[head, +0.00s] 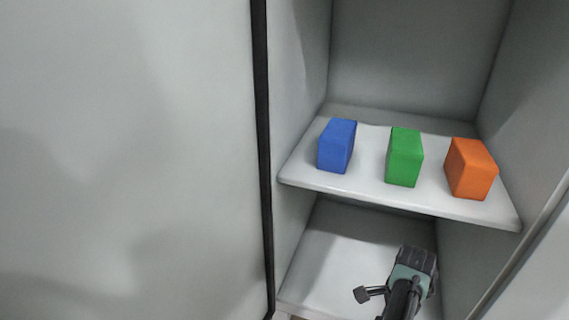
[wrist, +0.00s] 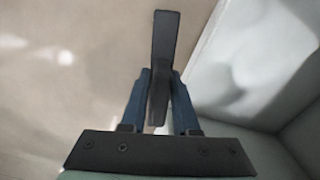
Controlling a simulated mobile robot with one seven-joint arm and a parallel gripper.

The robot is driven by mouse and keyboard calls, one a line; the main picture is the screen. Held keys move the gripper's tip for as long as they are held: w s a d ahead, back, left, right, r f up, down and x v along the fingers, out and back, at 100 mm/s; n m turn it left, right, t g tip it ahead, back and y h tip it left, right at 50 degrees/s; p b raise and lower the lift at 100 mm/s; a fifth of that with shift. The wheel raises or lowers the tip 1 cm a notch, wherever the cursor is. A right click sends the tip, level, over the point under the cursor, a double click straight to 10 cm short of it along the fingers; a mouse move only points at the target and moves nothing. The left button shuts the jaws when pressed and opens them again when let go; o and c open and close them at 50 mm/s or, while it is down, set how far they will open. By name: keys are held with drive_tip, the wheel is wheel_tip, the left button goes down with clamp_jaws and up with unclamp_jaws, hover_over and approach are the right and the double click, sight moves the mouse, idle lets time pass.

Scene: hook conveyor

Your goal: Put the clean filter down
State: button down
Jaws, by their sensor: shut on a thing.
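My gripper (wrist: 160,80) is shut on a dark grey flat piece (wrist: 166,32), seen nearly edge-on in the wrist view between the two blue fingers. This piece may be the clean filter; its face does not show clearly. In the head view my gripper (head: 377,291) points left, with the small dark piece (head: 361,294) at its tip. It appears in front of or inside the cabinet's lower compartment (head: 335,250), below the shelf. I cannot tell whether the piece touches any surface.
A white shelf (head: 300,172) in the cabinet bears a blue block (head: 337,146), a green block (head: 405,158) and an orange block (head: 471,169). A large pale panel (head: 130,150) with a dark edge fills the left. The visible lower compartment floor looks bare.

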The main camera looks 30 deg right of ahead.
drive_tip(key=w+a+r+n+p, duration=0.3)
drive_tip(key=a+r+n+p, duration=0.1)
drive_tip(key=a+r+p, duration=0.7)
drive_tip(key=w+a+r+n+p, duration=0.3)
drive_tip(key=a+r+p, duration=0.65)
drive_tip(key=r, duration=0.35)
drive_tip(key=w+a+r+n+p, duration=0.2)
drive_tip(key=a+r+n+p, duration=0.2)
drive_tip(key=a+r+p, duration=0.65)
drive_tip(key=s+a+r+n+p, duration=0.1)
drive_tip(key=a+r+n+p, duration=0.1)
drive_tip(key=a+r+p, duration=0.3)
drive_tip(key=s+a+r+n+p, duration=0.1)
drive_tip(key=a+r+n+p, duration=0.15)
drive_tip(key=r, duration=0.45)
drive_tip(key=s+f+n, duration=0.1)
drive_tip(key=n, duration=0.2)
drive_tip(key=s+f+n, duration=0.1)
drive_tip(key=n, duration=0.2)
drive_tip(key=s+f+n, duration=0.1)
drive_tip(key=n, duration=0.2)
drive_tip(key=shift+s+n+p, duration=0.25)
drive_tip(key=shift+n+p, duration=0.1)
drive_tip(key=shift+p, duration=0.05)
